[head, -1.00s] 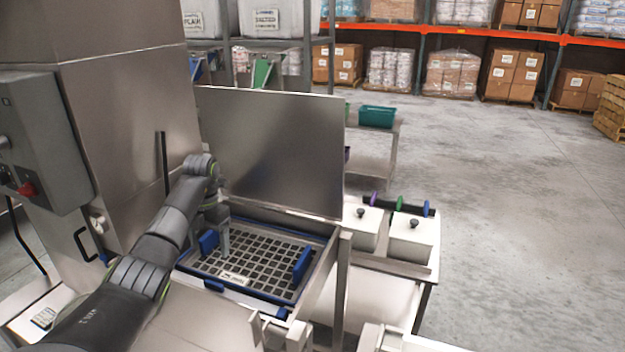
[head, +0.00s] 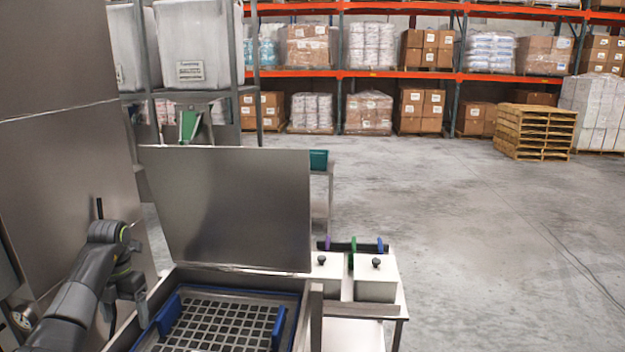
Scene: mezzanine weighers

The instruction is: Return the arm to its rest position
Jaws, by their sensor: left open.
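My left arm (head: 72,308) comes in from the lower left, bent at the wrist. My left gripper (head: 128,318) points down and is open, with nothing seen between its fingers. It is just left of the steel housing that holds a dark grid tray (head: 215,325). The tray has blue handles, and the left handle (head: 168,313) appears apart from the gripper. The tray's near side is cut off by the picture's bottom edge. My right gripper is not in view.
An upright steel panel (head: 228,208) stands behind the tray. A tall steel machine body (head: 60,160) rises at the left, close to my arm. White lidded boxes (head: 375,282) stand on a side table. Open floor (head: 480,240) lies to the right.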

